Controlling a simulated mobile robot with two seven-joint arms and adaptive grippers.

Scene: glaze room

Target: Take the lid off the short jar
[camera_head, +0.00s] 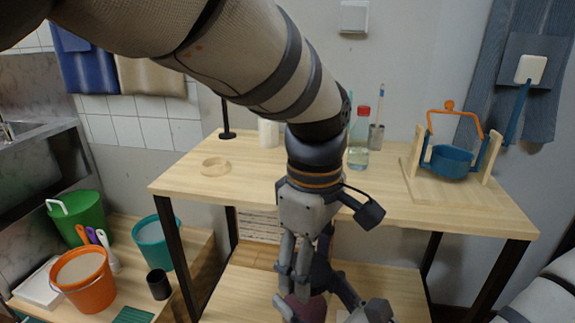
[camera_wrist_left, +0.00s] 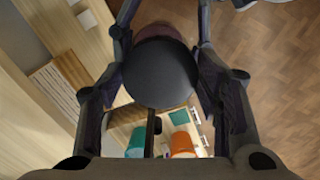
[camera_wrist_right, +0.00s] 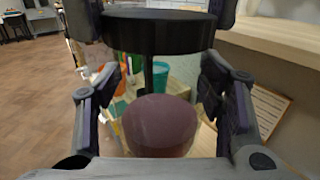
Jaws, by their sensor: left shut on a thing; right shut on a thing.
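The short jar is a maroon, round vessel (camera_wrist_right: 160,128) in the right wrist view. In the head view it shows low in the middle (camera_head: 305,308), partly hidden by my grippers. Its lid is a dark, flat disc (camera_wrist_right: 160,33), seen edge-on above the jar with a clear gap between them. In the left wrist view the lid (camera_wrist_left: 160,78) covers most of the jar (camera_wrist_left: 160,31). My left gripper (camera_head: 304,272) points down and is shut on the lid. My right gripper (camera_wrist_right: 160,80) is shut on the jar from the side.
The wooden table (camera_head: 250,192) stands behind my grippers. It bears a wooden ring (camera_head: 215,166), a red-capped bottle (camera_head: 359,140) and a stand with a blue pot (camera_head: 450,162). Orange (camera_head: 84,283) and teal (camera_head: 152,243) buckets sit lower left.

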